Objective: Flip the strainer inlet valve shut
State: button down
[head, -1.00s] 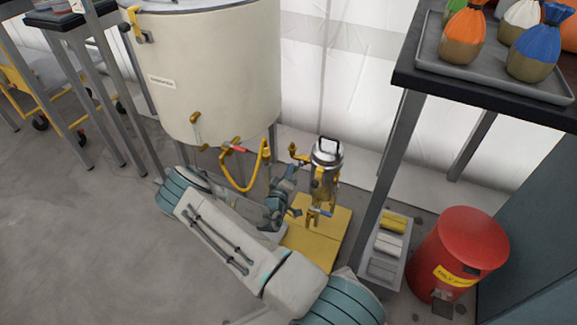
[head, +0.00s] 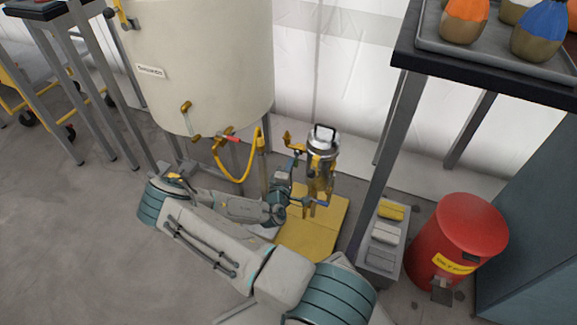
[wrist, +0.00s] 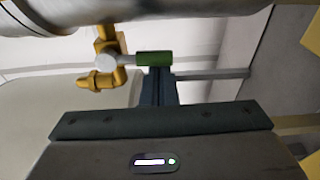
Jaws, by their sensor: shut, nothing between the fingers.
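The strainer (head: 321,168) is an upright silver canister with a black lid handle, standing over a yellow base plate (head: 312,232). A yellow inlet elbow (head: 291,139) sticks out on its left. In the wrist view the yellow elbow (wrist: 108,62) carries a valve with a round grey hub and a green-sleeved lever (wrist: 154,59) lying level. My gripper (wrist: 158,76) is shut and empty, its fingertips right at the green lever; I cannot tell whether they touch. In the head view my gripper is small and partly lost against the strainer's left side.
A cream tank (head: 200,65) with a yellow hose (head: 235,178) stands left of the strainer. A dark table (head: 480,85) with a tray of bags is at right. A grey bin of blocks (head: 383,262) and a red drum (head: 457,240) stand below it.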

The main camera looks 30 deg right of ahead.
jog(key=shift+a, duration=0.1)
dwell(0.4)
jog(key=p+v, duration=0.3)
jog(key=v, duration=1)
jog(key=shift+s+a, duration=0.2)
jog(key=shift+s, duration=0.15)
jog(key=shift+r, duration=0.1)
